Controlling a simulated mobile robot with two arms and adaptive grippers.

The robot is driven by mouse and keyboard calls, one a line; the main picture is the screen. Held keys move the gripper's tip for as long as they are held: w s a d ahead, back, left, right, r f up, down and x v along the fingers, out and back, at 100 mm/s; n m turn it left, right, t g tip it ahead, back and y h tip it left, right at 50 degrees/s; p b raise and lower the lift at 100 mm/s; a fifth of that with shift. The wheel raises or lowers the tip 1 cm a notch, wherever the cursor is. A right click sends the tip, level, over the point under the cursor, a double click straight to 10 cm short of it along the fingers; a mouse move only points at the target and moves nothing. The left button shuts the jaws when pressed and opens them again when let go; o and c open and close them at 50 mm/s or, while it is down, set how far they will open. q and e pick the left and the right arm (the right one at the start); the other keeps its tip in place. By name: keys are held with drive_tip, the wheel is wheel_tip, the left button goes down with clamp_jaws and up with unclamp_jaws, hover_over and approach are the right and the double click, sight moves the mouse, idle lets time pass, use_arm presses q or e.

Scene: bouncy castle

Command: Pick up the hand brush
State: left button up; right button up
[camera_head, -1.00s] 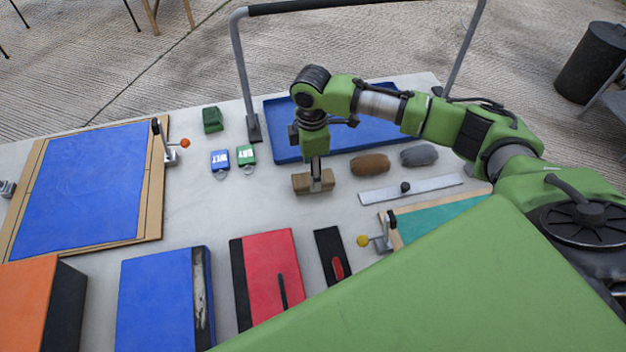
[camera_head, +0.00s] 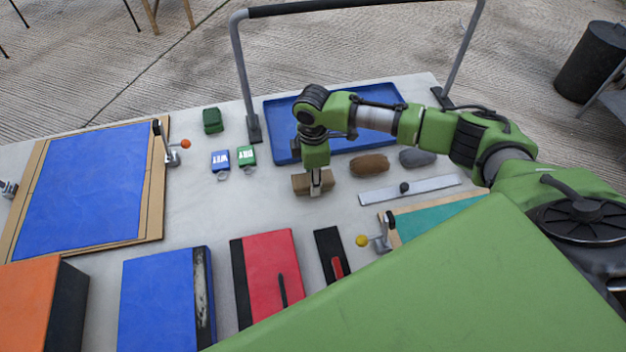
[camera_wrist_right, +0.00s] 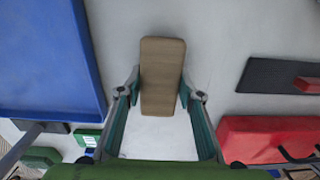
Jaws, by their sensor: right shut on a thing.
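The hand brush, seen as a plain tan block (camera_head: 300,184), sits at the middle of the pale table. Its bristles are not visible. My right gripper (camera_head: 315,188) comes straight down over it and is shut on its sides. In the right wrist view the brush (camera_wrist_right: 162,75) stands between the two fingertips of my right gripper (camera_wrist_right: 161,92), which grip it across its narrow width. The brush looks to be at table level; I cannot tell any gap below it. My left gripper is not in view.
A blue tray (camera_head: 277,132) lies behind the brush. A brown rounded block (camera_head: 369,165) and grey rounded block (camera_head: 416,158) are to its right, near a metal ruler (camera_head: 425,188). Red (camera_head: 272,262) and blue (camera_head: 155,300) cases lie in front. Bare table lies left of the brush.

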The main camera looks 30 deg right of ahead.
drive_tip(key=shift+r, duration=0.1)
drive_tip(key=shift+r, duration=0.2)
drive_tip(key=r, duration=0.1)
drive_tip(key=r+b, duration=0.1)
drive_tip(key=r, duration=0.1)
drive_tip(key=shift+s+a+r, duration=0.1)
drive_tip(key=shift+s+a, duration=0.05)
drive_tip(key=shift+s, duration=0.05)
drive_tip(key=s+a+r+b, duration=0.1)
drive_tip(key=s+a+r, duration=0.5)
drive_tip(key=s+r, duration=0.3)
drive_tip(key=s, duration=0.3)
drive_tip(key=shift+r, duration=0.15)
drive_tip(key=shift+s, duration=0.1)
